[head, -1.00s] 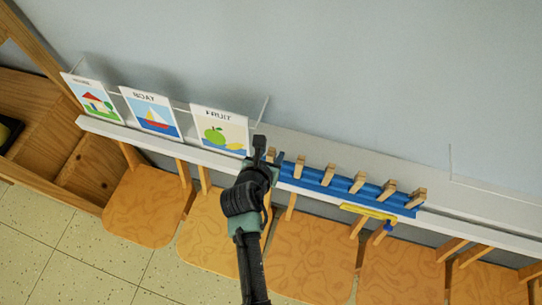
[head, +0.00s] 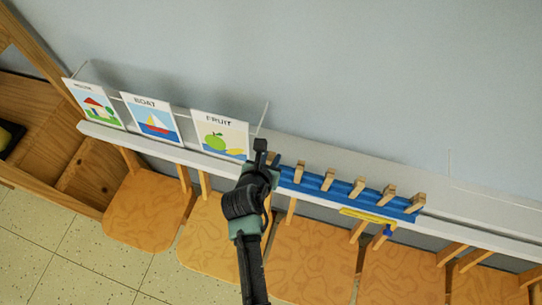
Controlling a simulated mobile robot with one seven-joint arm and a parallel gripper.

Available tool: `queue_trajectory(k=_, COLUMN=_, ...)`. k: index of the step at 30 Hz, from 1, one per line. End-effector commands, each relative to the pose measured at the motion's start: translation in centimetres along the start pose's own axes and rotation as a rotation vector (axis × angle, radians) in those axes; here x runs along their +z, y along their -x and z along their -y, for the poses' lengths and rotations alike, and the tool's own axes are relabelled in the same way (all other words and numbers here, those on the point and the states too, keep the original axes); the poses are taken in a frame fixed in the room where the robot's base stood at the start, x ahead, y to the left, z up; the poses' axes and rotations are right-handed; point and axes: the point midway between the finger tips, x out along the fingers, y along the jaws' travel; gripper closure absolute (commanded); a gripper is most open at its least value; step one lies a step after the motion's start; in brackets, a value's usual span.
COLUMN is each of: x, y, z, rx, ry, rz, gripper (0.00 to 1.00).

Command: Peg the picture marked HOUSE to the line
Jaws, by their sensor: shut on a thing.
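The picture marked HOUSE (head: 95,104), a white card with a red-roofed house, leans at the left end of the white shelf. My gripper (head: 263,150) is at the left end of the blue rack, just right of the FRUIT picture, far from the HOUSE picture. It is shut on a wooden peg (head: 273,158), mostly hidden behind it. Several other pegs (head: 328,179) stand in a row in the blue rack (head: 345,193). The line is too thin to make out clearly; a thin upright (head: 263,116) shows beside the FRUIT picture.
The BOAT picture (head: 152,120) and FRUIT picture (head: 221,134) stand on the white shelf (head: 480,230) between HOUSE and my gripper. A yellow-and-blue item (head: 368,215) lies in front of the rack. Wooden stools (head: 145,208) line up below. The wall above is clear.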

Motion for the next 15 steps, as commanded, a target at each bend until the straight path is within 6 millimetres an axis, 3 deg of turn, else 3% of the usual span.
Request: queue_trajectory(k=15, x=1.9, y=1.6, z=0.0, rx=0.001, ry=0.000, rz=0.001, gripper=1.00)
